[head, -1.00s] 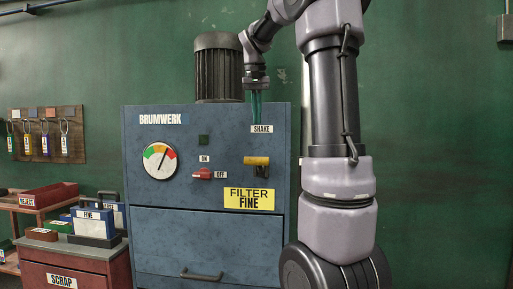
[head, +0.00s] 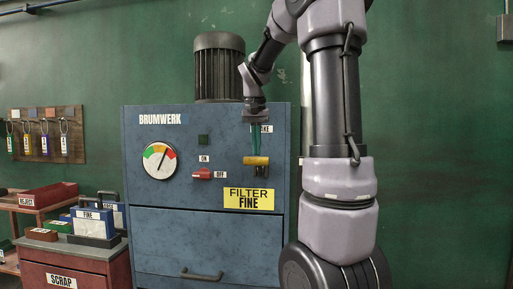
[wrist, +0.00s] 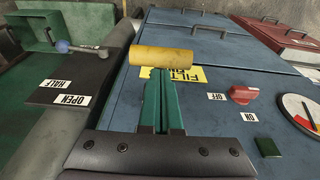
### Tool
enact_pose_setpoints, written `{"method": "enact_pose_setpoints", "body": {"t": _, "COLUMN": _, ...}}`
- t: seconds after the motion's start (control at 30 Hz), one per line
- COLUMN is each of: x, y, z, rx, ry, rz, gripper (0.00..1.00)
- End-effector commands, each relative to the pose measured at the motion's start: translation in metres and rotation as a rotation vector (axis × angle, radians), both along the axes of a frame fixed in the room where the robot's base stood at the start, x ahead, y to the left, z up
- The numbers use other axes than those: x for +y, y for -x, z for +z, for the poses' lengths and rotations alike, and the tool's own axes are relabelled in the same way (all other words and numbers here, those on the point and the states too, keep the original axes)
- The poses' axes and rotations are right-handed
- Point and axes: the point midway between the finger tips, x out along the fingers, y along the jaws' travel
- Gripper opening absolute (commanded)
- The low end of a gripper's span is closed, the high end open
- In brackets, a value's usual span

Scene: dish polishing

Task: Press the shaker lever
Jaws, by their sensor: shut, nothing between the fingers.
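The shaker lever has a yellow cylindrical handle (head: 256,161) on the front of the blue Brumwerk cabinet (head: 150,220), below the partly covered SHAKE label (head: 268,129). My gripper (head: 256,151) points down just above the handle, its green fingers together and empty. In the wrist view the fingertips (wrist: 162,72) meet the lower edge of the yellow handle (wrist: 161,57) in the picture. They look at or very near contact; I cannot tell if they touch.
A red ON/OFF switch (head: 202,174) and a dial gauge (head: 160,161) sit left of the lever. A yellow FILTER FINE sign (head: 249,198) is below it. A ribbed motor (head: 219,68) stands on top of the cabinet, beside my arm.

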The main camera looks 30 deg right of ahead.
Motion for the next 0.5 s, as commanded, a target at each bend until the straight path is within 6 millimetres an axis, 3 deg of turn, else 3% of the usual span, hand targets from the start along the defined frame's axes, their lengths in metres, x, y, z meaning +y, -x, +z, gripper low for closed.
{"method": "enact_pose_setpoints", "body": {"t": 0.27, "x": 0.003, "y": 0.004, "z": -0.005, "rx": -0.034, "ry": 0.022, "rz": 0.001, "gripper": 0.00}}
{"method": "enact_pose_setpoints", "body": {"t": 0.5, "x": 0.010, "y": 0.015, "z": -0.024, "rx": -0.147, "ry": 0.100, "rz": 0.004, "gripper": 0.00}}
